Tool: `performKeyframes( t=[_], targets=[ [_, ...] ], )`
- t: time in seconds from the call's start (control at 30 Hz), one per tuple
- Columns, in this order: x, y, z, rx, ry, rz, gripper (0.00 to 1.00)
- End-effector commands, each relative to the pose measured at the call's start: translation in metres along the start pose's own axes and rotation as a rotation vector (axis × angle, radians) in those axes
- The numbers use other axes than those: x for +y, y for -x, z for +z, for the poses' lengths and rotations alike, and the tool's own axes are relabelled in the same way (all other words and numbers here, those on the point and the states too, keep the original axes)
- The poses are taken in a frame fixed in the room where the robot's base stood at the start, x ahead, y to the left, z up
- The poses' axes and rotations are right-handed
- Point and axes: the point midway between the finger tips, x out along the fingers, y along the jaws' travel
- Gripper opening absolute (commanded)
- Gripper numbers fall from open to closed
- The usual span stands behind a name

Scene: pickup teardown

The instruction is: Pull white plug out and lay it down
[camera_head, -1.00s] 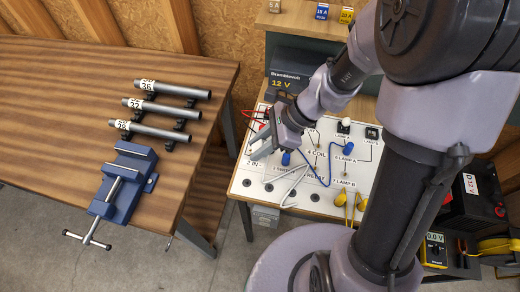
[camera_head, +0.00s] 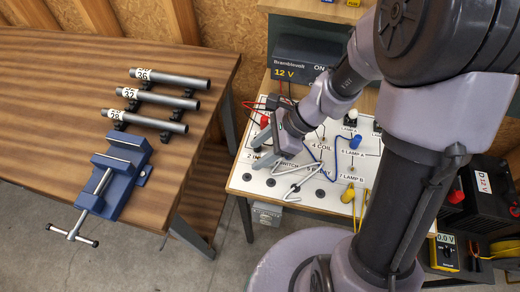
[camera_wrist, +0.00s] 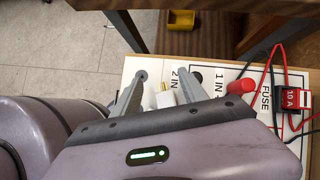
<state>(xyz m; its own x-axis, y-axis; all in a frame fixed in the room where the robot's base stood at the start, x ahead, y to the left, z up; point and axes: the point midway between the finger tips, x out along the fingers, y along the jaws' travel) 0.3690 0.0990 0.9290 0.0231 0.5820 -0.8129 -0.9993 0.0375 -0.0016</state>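In the wrist view the white plug (camera_wrist: 164,99) is between the two fingers of my gripper (camera_wrist: 160,82), its brass-coloured pin in view, beside the 2 IN label on the white panel. A gap shows between the plug and the fingers, so my gripper looks open. Whether the plug touches the panel is hard to tell. In the head view my gripper (camera_head: 262,150) is low over the left edge of the panel (camera_head: 240,183), fingers apart. The white lead (camera_head: 300,168) runs across the panel to the right of my gripper; the plug itself is hidden there.
A red plug (camera_wrist: 240,87) with red and black leads and a red 10 A fuse (camera_wrist: 291,99) are beside my gripper. Blue (camera_head: 355,142) and yellow (camera_head: 348,195) plugs stand further right. A wooden bench holds a blue vise (camera_head: 118,175) and several grey tubes.

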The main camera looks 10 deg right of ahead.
Motion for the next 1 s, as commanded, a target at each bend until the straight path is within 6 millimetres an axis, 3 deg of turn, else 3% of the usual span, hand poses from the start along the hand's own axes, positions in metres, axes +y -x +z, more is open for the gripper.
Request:
performKeyframes(
  t=[0.2,0.33,0.7,0.83,1.0],
  targets=[
    [-0.001,0.001,0.0,0.001,0.0,-0.002,0.54],
    [-0.001,0.017,0.002,0.0,0.0,-0.004,0.54],
    [-0.001,0.131,0.004,0.001,-0.002,-0.005,0.54],
    [0.0,0.159,0.002,0.001,0.0,-0.004,0.54],
    [0.001,0.174,0.001,0.0,0.0,-0.001,0.54]
  ],
)
